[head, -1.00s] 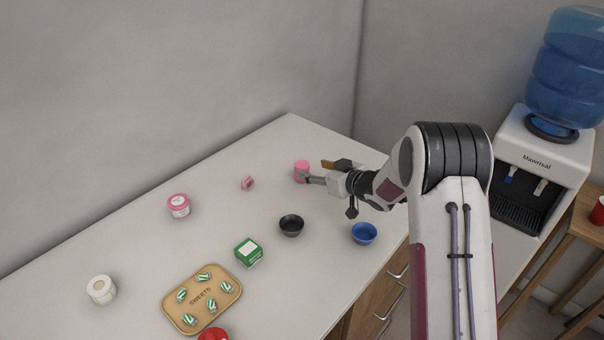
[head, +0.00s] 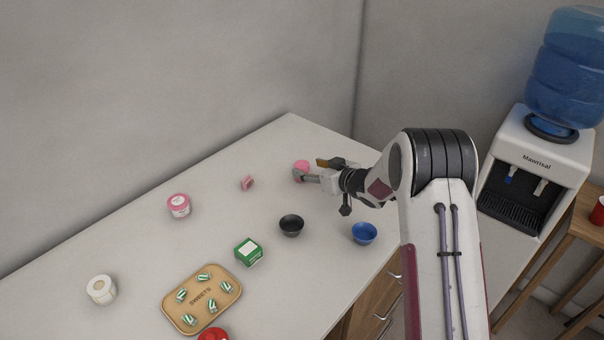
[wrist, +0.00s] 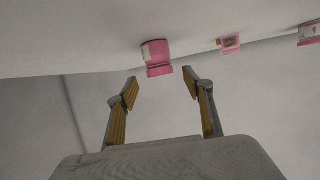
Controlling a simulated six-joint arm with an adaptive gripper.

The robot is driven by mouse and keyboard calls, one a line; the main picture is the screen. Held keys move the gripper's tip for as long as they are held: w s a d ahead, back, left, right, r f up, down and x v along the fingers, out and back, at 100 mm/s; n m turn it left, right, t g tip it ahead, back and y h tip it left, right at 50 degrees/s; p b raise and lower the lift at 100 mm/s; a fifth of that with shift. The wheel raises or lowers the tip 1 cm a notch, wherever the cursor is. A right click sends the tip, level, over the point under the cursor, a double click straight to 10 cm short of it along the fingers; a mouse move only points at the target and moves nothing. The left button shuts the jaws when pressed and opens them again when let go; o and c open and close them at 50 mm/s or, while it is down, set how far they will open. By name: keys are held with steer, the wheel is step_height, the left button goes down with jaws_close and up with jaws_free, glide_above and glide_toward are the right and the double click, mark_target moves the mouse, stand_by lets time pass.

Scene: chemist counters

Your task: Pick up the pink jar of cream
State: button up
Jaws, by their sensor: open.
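A pink jar (head: 302,164) stands at the far end of the counter in the head view, its lower part hidden behind my fingers. In the wrist view this jar (wrist: 157,57), pink with a pale label, shows just beyond my fingertips, roughly centred between them. My gripper (head: 297,176) is open and empty, with its fingers spread on either side in the wrist view (wrist: 161,86). A second pink jar (head: 178,206) with a white label stands further left on the counter, and its edge shows in the wrist view (wrist: 310,32).
A black bowl (head: 291,225), a blue bowl (head: 364,233), a green box (head: 249,252), a sweets tray (head: 170,308) and a white jar (head: 101,289) stand nearer. Counter around the far jar is clear.

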mark_target(305, 167)
steer(key=shift+w+a, duration=0.1)
steer(key=shift+x, duration=2.45)
steer(key=c, duration=1.2)
